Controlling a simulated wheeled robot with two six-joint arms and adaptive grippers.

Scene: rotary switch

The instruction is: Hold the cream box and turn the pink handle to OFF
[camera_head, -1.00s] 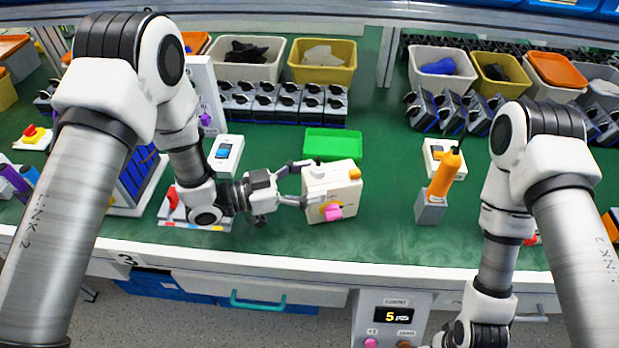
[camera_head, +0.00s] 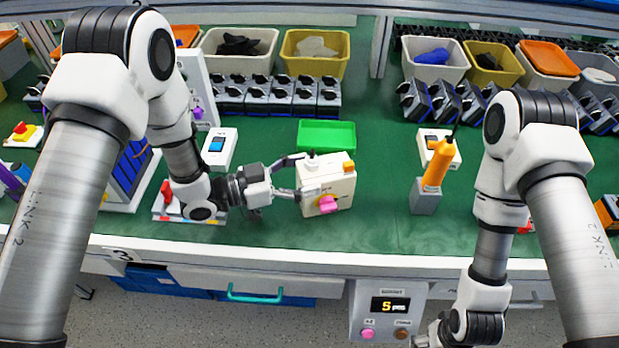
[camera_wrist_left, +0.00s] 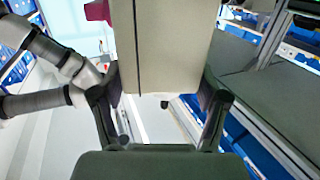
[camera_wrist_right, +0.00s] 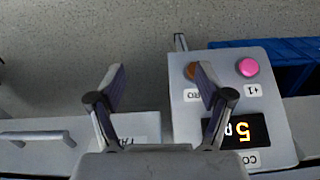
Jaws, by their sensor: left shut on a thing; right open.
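The cream box (camera_head: 325,180) is over the green bench top, right of my left gripper in the head view. Its pink handle (camera_head: 328,204) sits on an orange disc on the front face. My left gripper (camera_head: 300,178) is shut on the box from its left side; the left wrist view shows the box (camera_wrist_left: 172,45) between the two fingers. I cannot tell whether the box touches the bench. The OFF marking is too small to read. My right gripper (camera_wrist_right: 163,90) is open and empty near the counter panel in the right wrist view; the head view barely shows it at the bottom.
A green tray (camera_head: 327,134) lies behind the box. An orange tool in a grey stand (camera_head: 425,198) is to the right. A counter panel (camera_head: 390,312) reading 5 hangs at the bench front, with pink and brown buttons. Bench between box and stand is clear.

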